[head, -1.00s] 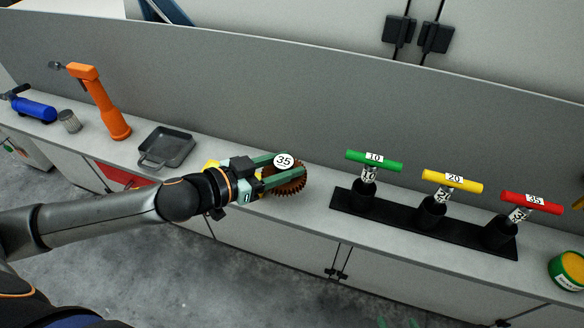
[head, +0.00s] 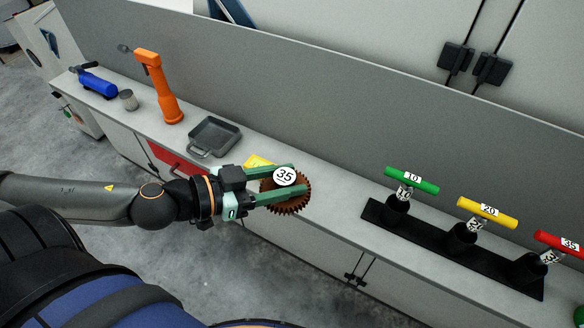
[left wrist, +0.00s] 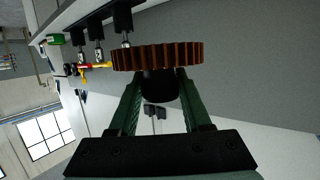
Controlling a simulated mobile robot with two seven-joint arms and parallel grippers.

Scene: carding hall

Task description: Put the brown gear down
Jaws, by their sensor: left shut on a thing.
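The brown gear (head: 289,205) is a toothed disc with a white round label reading 35 on top. My left gripper (head: 279,184) is shut on it, with green fingers on either side of its hub. In the head view the gear appears over the front edge of the grey counter (head: 330,185); its exact height is unclear. In the left wrist view the gear (left wrist: 157,56) shows edge-on beyond the fingertips (left wrist: 157,88), with a dark hub between them. My right gripper is not in view.
A black rack (head: 430,235) holds green (head: 412,180), yellow (head: 487,212) and red (head: 560,243) T-handled tools on the right. Counter between gear and rack is clear.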

